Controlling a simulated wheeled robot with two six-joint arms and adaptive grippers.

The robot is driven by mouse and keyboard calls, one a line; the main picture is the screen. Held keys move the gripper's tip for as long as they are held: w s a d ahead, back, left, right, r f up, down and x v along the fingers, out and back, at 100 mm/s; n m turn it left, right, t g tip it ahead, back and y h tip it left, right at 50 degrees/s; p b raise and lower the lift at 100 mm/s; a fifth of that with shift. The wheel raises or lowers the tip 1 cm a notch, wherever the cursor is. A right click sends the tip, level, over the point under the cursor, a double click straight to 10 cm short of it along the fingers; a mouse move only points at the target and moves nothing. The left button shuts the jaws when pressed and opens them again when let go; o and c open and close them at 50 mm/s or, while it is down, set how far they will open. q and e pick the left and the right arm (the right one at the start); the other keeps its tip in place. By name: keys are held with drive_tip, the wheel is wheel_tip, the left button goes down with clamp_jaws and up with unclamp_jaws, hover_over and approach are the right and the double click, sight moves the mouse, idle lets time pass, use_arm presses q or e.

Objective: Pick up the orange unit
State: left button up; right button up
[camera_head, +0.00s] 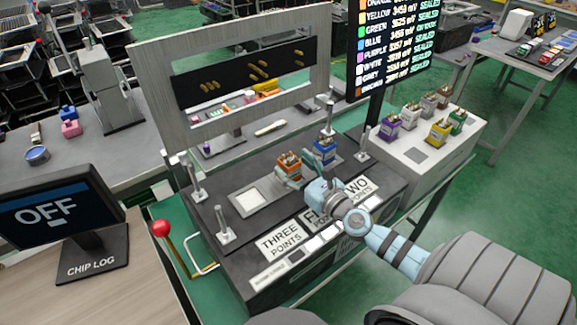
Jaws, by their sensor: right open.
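The orange unit (289,161) is a small orange block with metal posts on top. It stands upright on the black fixture's top, right of a pale square plate. My right gripper (302,168) reaches in from the lower right, its light-blue fingers open close beside the orange unit. One finger covers part of its lower front; whether it touches is too small to tell. A blue unit (326,149) stands just right of the fingers. My left gripper is not in view.
A grey upright frame (150,90) rises behind the fixture (232,262). Metal posts (224,225) stand on the fixture's left. A white box (425,165) with several coloured units is at right. A red-knobbed lever (161,229) and a monitor (50,211) are at left.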

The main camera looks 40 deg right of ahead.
drive_tip(key=w, duration=0.2)
drive_tip(key=shift+w, duration=0.35)
drive_tip(key=shift+s, duration=0.1)
drive_tip(key=c, duration=1.4)
